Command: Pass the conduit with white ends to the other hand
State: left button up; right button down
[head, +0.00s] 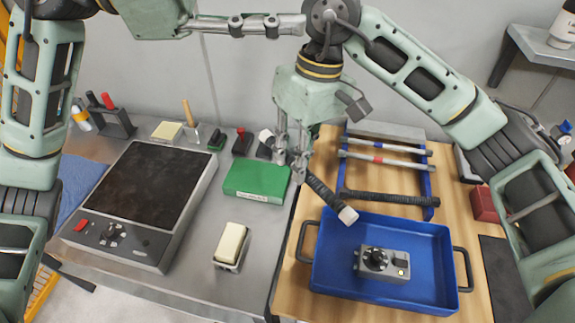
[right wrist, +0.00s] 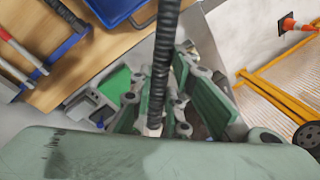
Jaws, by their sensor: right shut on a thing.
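The conduit with white ends (head: 322,190) is a black ribbed tube. My right gripper (head: 292,158) is shut on it and holds it slanted above the area between the two worktops. One white end points down and right toward the blue tray; the other white end shows at the upper left of the fingers. In the right wrist view the black conduit (right wrist: 162,65) runs upright between the fingers, with a white end low down. My left gripper (head: 268,26) is at the top of the head view, fingers pointing right, apart from the conduit. It is seen edge-on, so its opening is unclear.
A blue tray (head: 440,250) with a grey control box (head: 383,264) stands on the wooden worktop. Behind it a blue rack (head: 431,183) bears several rods. On the metal worktop are a green box (head: 256,182), a hotplate (head: 150,190) and a cream-topped block (head: 231,243).

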pick_arm(q)
jog(key=s+d+f+m+y, duration=0.3)
jog(key=s+d+f+y, duration=0.1)
jog(key=s+d+f, duration=0.15)
jog(key=m+t+y, duration=0.3)
jog(key=t+y, duration=0.2)
jog(key=y, duration=0.3)
send_near(324, 194)
jog(key=x, duration=0.9)
jog(key=shift+f, duration=0.1)
jog(key=shift+c, duration=0.7)
grip_shut()
pick_arm(e)
jog(key=c, duration=1.6)
grip_release()
